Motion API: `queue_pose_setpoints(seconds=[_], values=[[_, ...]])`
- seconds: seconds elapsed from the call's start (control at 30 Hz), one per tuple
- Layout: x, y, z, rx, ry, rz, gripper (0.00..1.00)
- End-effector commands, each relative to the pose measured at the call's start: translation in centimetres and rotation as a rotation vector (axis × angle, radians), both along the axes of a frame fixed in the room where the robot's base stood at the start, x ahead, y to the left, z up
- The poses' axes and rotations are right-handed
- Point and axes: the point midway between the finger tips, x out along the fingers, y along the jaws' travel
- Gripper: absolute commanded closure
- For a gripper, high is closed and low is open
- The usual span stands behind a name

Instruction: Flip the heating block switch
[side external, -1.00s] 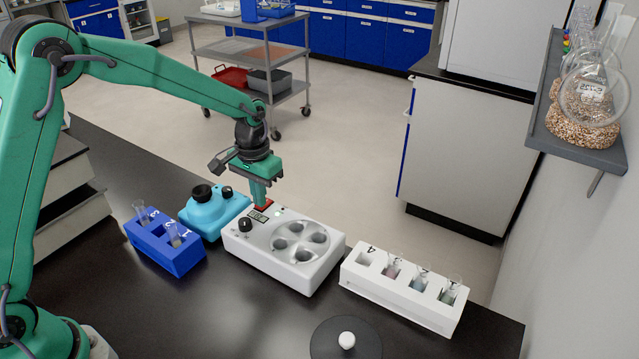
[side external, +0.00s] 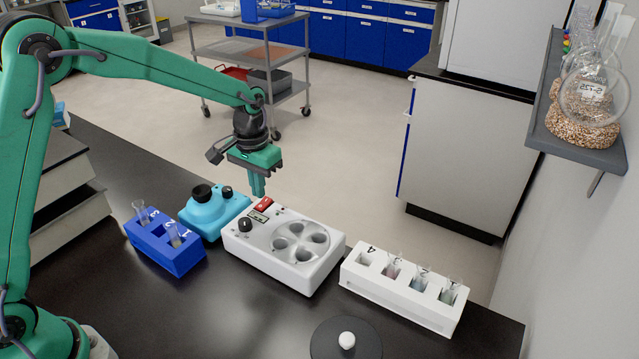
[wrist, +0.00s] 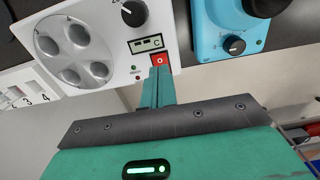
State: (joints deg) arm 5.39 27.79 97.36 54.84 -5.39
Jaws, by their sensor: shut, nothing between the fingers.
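The white heating block (side external: 290,247) stands on the black bench, with a round metal plate of several wells, a black knob and a small display. My gripper (side external: 258,190) is shut and empty, pointing down just above and behind the switch. The closed fingers also show in the wrist view (wrist: 158,85).
A light blue device (side external: 214,212) with a black top stands left of the heating block. A blue tube rack (side external: 178,262) is farther left. A white numbered rack (side external: 400,300) with tubes is on the right. A dark disc with a white knob (side external: 346,340) is in front.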

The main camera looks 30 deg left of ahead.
Motion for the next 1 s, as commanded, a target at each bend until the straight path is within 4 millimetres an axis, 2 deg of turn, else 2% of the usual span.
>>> queue_pose_setpoints(seconds=[0.7,1.0], values=[[0.0,0.0,4.0,0.0,0.0,0.0,1.0],[0.0,0.0,4.3,0.0,0.0,0.0,1.0]])
